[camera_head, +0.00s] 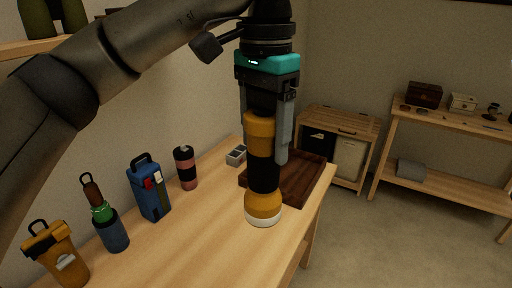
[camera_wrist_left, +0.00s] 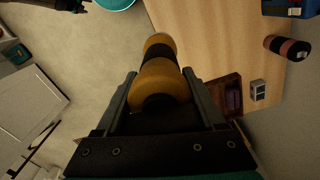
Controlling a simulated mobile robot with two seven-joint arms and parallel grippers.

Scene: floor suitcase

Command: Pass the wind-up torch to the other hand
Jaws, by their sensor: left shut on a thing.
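The wind-up torch (camera_head: 262,200) is yellow with a black middle band and a pale lower end. My left gripper (camera_head: 266,148) points down and is shut on its upper part, holding it upright above the wooden table. In the left wrist view the torch (camera_wrist_left: 160,75) lies between the two fingers of my left gripper (camera_wrist_left: 155,88), its far end pointing away. I cannot make out my right gripper in either view.
On the table (camera_head: 190,235) stand a yellow case (camera_head: 58,255), a green-and-blue bottle (camera_head: 108,226), a blue case (camera_head: 150,190) and a pink-and-black flask (camera_head: 186,168). A dark wooden tray (camera_head: 313,178) and small grey box (camera_head: 236,155) lie behind. A cabinet (camera_head: 345,122) and shelf (camera_head: 450,118) stand beyond.

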